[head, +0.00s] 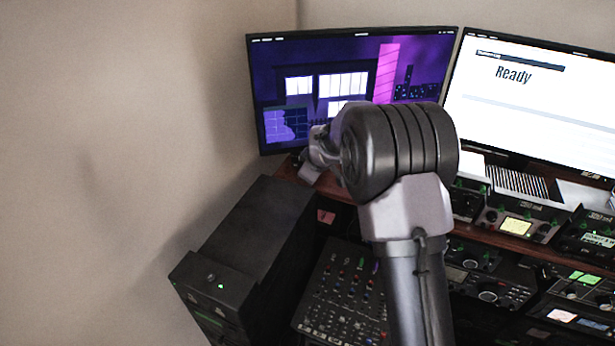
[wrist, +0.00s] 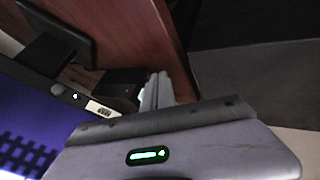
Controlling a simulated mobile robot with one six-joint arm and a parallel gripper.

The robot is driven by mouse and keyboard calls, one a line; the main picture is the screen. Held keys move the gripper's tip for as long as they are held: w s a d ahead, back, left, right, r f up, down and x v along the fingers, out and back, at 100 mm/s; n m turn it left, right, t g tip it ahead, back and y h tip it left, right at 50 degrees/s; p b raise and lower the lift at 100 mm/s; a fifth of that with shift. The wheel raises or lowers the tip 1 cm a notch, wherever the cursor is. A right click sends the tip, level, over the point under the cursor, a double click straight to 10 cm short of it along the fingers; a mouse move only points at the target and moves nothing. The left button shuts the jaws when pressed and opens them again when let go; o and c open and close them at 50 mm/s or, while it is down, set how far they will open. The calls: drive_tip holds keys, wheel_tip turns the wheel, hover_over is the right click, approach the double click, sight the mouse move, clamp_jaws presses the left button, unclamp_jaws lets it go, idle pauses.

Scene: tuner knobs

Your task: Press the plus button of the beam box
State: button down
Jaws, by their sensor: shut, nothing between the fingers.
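In the wrist view, my gripper (wrist: 155,90) has its fingers together with nothing held. Its tips are close to a small dark box (wrist: 118,80) on the brown wooden shelf. I cannot tell whether they touch it. This may be the beam box, but I cannot make out a plus button; the fingers and my wrist housing cover part of that area. A small pale display or label (wrist: 100,108) shows beside the box. In the head view, my gripper (head: 309,173) is at the shelf's left end below the purple monitor, largely hidden behind my wrist.
The purple monitor (head: 300,90) stands close behind my wrist, with a white "Ready" monitor (head: 530,100) to its right. Radio units (head: 517,222) line the shelf. A mixer (head: 345,300) and black cabinet (head: 250,225) are below left. Bare wall (head: 100,150) is at left.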

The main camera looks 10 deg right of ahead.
drive_tip(key=shift+w+d, duration=0.1)
drive_tip(key=shift+w, duration=0.1)
